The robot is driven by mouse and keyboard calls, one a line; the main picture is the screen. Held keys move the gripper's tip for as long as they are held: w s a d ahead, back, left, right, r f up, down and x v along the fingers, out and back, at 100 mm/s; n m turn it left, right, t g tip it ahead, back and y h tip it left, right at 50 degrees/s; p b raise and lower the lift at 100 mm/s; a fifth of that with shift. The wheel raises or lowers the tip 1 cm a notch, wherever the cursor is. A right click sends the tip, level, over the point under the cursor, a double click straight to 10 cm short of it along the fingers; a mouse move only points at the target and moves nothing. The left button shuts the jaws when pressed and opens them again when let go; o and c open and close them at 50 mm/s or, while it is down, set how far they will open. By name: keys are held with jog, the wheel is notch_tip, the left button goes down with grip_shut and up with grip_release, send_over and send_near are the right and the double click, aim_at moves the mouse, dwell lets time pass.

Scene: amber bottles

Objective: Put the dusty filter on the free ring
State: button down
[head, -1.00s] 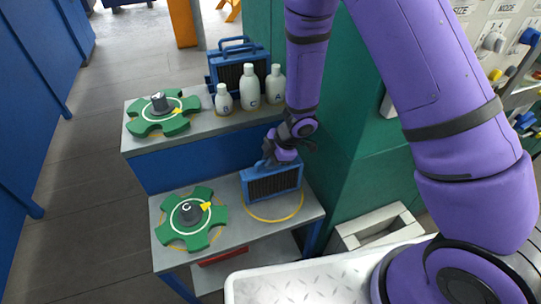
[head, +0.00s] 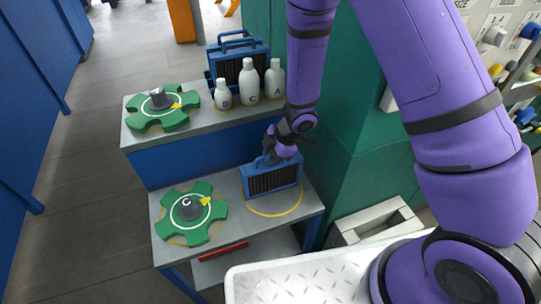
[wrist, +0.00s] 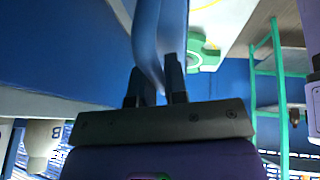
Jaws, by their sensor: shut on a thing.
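A filter (head: 272,180) with a blue frame and dark ribbed face is upright in my gripper (head: 276,158). My gripper is shut on the handle at its top. In the wrist view, my fingers (wrist: 155,88) close around a blue bar (wrist: 158,40) of it. The filter is over the back part of a yellow ring (head: 283,214) on the lower grey shelf. Its lower edge is at the shelf surface or very close; I cannot tell if it touches. A second blue filter (head: 237,68) stands at the back of the upper shelf.
A green handwheel (head: 211,232) marked C sits left of the ring on the lower shelf (head: 240,225). Another green handwheel (head: 177,119) and three white bottles (head: 248,84) stand on the upper shelf (head: 208,121). A green wall (head: 375,150) rises close on the right.

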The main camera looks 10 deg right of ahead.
jog(key=shift+f, duration=0.3)
jog(key=c, duration=1.1)
grip_release()
jog(key=shift+v, duration=3.75)
jog(key=shift+s, duration=0.15)
